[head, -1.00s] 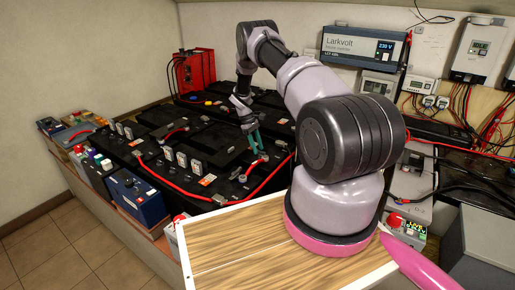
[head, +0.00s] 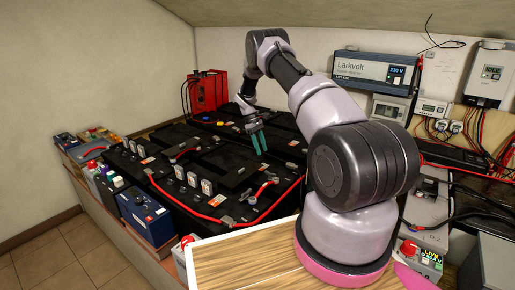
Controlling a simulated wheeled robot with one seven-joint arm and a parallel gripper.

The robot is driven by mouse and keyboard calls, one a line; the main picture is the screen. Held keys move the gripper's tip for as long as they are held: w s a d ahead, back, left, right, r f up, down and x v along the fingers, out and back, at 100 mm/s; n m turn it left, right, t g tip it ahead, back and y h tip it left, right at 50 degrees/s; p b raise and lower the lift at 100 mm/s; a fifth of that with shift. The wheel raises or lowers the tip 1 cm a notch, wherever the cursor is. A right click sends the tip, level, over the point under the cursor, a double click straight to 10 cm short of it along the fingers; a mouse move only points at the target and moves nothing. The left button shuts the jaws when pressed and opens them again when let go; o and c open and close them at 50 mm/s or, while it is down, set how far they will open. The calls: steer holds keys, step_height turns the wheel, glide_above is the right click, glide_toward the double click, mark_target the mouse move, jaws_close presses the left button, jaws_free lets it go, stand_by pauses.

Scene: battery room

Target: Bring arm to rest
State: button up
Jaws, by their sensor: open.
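My gripper (head: 259,143) has two teal fingers pointing down over the black battery bank (head: 210,155). The fingers are apart, with nothing seen between them. They hang above the middle of the batteries, left of the thick part of my arm. My arm is raised and bent, reaching away toward the back wall. My arm hides part of the bank's right side.
A Larkvolt inverter (head: 372,72) hangs on the back wall, with a wall charger (head: 490,75) farther right. A red unit (head: 208,92) stands at the back left. A red cable (head: 190,208) runs along the batteries. A blue box (head: 143,212) sits at the front left.

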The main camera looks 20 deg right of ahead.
step_height(320, 180, up, 18)
steer(key=s+a+m+t+y, duration=0.1)
steer(key=s+a+m+t, duration=0.1)
steer(key=a, duration=0.1)
steer(key=s+a+r+m+t+y, duration=0.1)
steer(key=s+a+r+m+t, duration=0.1)
steer(key=s+r, duration=0.5)
steer(key=s+a+r+m+t+y, duration=0.1)
steer(key=s+a+r, duration=0.15)
steer(key=r, duration=0.85)
steer(key=s+a+r+m+t, duration=0.1)
steer(key=s+r+m+t, duration=0.1)
steer(key=s, duration=0.7)
steer(key=s+a+r+m+t+y, duration=0.1)
steer(key=s+a+r+m+t, duration=0.1)
steer(key=s, duration=0.8)
steer(key=s+a+r+m+t, duration=0.1)
steer(key=s+r, duration=0.3)
steer(key=s, duration=0.6)
steer(key=shift+a+r+m+t+y, duration=0.3)
steer(key=shift+a+m+t, duration=0.1)
steer(key=shift+t, duration=0.1)
steer(key=shift+w, duration=0.1)
